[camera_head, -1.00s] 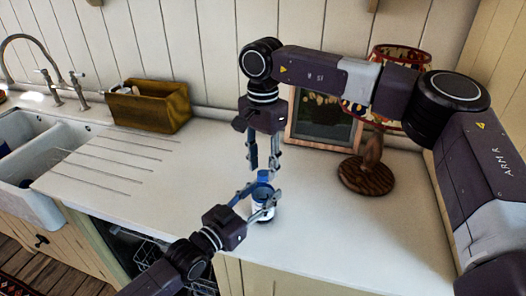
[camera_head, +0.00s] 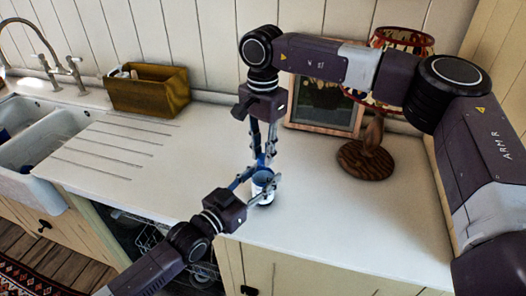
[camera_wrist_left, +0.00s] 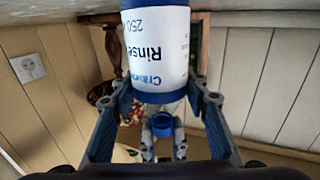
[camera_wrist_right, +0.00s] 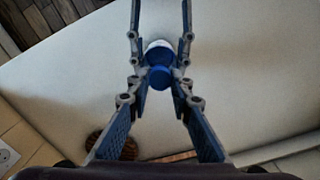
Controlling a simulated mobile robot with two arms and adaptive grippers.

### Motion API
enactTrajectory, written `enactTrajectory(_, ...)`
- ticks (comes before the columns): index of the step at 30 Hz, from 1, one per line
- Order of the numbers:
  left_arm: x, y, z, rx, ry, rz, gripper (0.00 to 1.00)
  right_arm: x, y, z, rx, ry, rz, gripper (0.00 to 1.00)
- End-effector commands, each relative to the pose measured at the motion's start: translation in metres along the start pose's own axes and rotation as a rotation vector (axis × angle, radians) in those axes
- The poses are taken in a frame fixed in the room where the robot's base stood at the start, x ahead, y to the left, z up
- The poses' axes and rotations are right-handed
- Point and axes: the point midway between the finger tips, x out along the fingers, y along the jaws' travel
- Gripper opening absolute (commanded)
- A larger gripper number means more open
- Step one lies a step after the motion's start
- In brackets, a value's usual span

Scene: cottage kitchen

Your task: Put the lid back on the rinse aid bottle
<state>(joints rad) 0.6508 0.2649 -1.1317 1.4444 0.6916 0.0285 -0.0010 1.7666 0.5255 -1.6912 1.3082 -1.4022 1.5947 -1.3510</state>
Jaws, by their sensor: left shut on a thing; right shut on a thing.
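The rinse aid bottle (camera_head: 263,189), white with blue bands, is upright in the head view. My left gripper (camera_head: 258,184) is shut around its side. In the left wrist view the bottle (camera_wrist_left: 160,45) fills the top middle, its label upside down. The small blue lid (camera_head: 261,159) is between the tips of my right gripper (camera_head: 263,158), which is shut on it just above the bottle. In the left wrist view the lid (camera_wrist_left: 147,121) is apart from the bottle. In the right wrist view the lid (camera_wrist_right: 160,77) partly hides the bottle (camera_wrist_right: 158,50). I cannot tell if the bottle touches the counter.
The white counter (camera_head: 320,225) is clear around the bottle. A framed picture (camera_head: 325,102) and a lamp with a wooden base (camera_head: 366,160) stand behind on the right. A wooden box (camera_head: 148,92) and the sink (camera_head: 40,135) are at left. An open dishwasher (camera_head: 150,235) is below.

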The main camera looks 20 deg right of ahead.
Motion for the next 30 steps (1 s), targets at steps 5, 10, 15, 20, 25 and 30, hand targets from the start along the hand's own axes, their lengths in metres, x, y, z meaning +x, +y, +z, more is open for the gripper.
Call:
enactTrajectory(5,-0.0001,-0.0002,0.0005,-0.001,-0.001,0.000,0.00,0.0007,0.0001,0.0002,0.232,-0.001,0.001,0.00)
enactTrajectory(10,-0.0001,-0.0002,0.0005,-0.001,-0.001,0.000,0.00,0.0006,-0.0003,0.0002,0.539,-0.001,0.001,0.00)
enactTrajectory(15,-0.0001,-0.0002,0.0005,-0.001,-0.001,0.000,0.00,0.0010,-0.0002,0.0003,0.845,-0.002,0.002,0.00)
enactTrajectory(20,-0.0001,-0.0002,0.0005,-0.001,-0.001,0.000,0.00,0.0009,-0.0006,0.0000,1.134,-0.001,0.001,0.00)
enactTrajectory(25,-0.0001,-0.0002,0.0005,0.000,-0.001,0.000,0.00,0.0015,-0.0007,0.0002,1.428,-0.001,0.002,0.00)
enactTrajectory(30,-0.0001,-0.0001,0.0006,0.000,-0.001,0.000,0.00,0.0010,-0.0008,0.0000,1.548,-0.001,0.001,0.00)
